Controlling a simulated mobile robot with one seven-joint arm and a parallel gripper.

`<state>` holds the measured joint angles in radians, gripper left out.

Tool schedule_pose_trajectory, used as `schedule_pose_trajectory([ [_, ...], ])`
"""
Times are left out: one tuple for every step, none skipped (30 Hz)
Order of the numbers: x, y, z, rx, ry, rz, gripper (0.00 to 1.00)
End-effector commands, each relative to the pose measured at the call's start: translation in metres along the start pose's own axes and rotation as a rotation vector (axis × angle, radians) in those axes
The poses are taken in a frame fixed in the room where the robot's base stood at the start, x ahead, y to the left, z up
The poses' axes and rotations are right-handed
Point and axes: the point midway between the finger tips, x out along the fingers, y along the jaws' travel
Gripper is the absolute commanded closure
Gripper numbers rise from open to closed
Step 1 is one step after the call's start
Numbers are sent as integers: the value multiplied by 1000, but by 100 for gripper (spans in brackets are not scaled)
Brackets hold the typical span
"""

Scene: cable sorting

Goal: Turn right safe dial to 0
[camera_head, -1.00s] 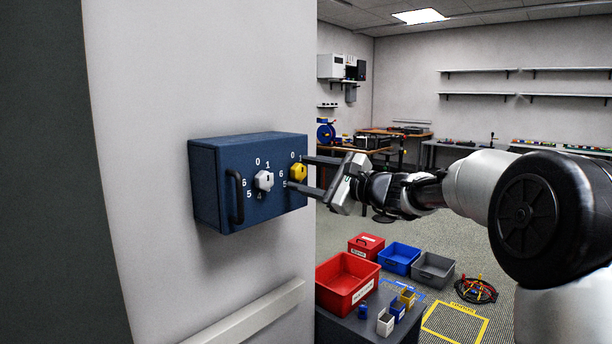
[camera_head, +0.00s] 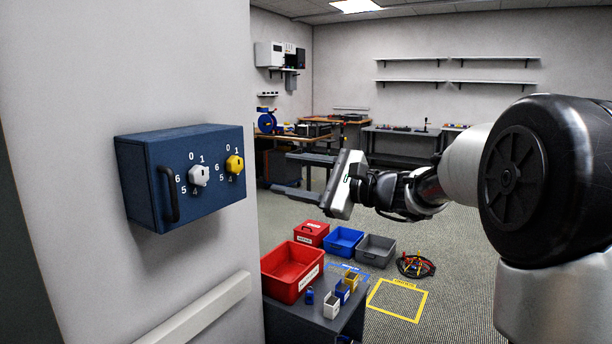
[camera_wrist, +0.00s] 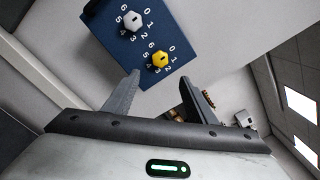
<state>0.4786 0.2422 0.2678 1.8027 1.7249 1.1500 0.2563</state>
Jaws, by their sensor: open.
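The blue safe box (camera_head: 145,190) is mounted on the wall at the left, with a white dial (camera_head: 199,176) and, right of it, a yellow dial (camera_head: 235,165). Both dials also show in the wrist view, the white one (camera_wrist: 132,20) above the yellow one (camera_wrist: 159,60). Printed numbers surround each dial. The yellow dial's dark mark is too small to read surely against its numbers. My gripper (camera_head: 282,172) is open and empty, to the right of the safe and apart from it. In the wrist view its fingers (camera_wrist: 159,78) point toward the yellow dial with a gap between.
A black handle (camera_head: 168,195) stands out at the safe's left side. A pale rail (camera_head: 205,310) runs along the wall below. Red (camera_head: 292,290), blue (camera_head: 343,241) and grey (camera_head: 376,250) bins stand at lower middle, well below my gripper. Space around the gripper is clear.

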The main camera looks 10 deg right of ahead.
Motion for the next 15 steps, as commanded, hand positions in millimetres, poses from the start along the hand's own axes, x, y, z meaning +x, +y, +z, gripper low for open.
schedule_pose_trajectory([
  [-10,-1,0,0,3,-2,49],
  [-15,-1,0,0,2,-2,49],
  [-20,-1,0,0,2,-2,49],
  [-24,-1,0,0,2,-2,49],
  [-27,-1,0,0,1,-1,49],
  [-30,0,0,0,2,-1,49],
  [-32,0,0,0,2,-1,49],
  [-34,0,0,0,1,-1,49],
  [-35,0,0,-1,0,0,49],
  [-36,0,0,-1,0,0,49],
  [-36,0,0,-1,0,0,49],
  [-36,0,0,-1,0,0,49],
  [-36,0,0,-1,0,0,49],
  [-36,0,0,-1,0,0,49],
  [-36,0,0,-1,0,0,49],
])
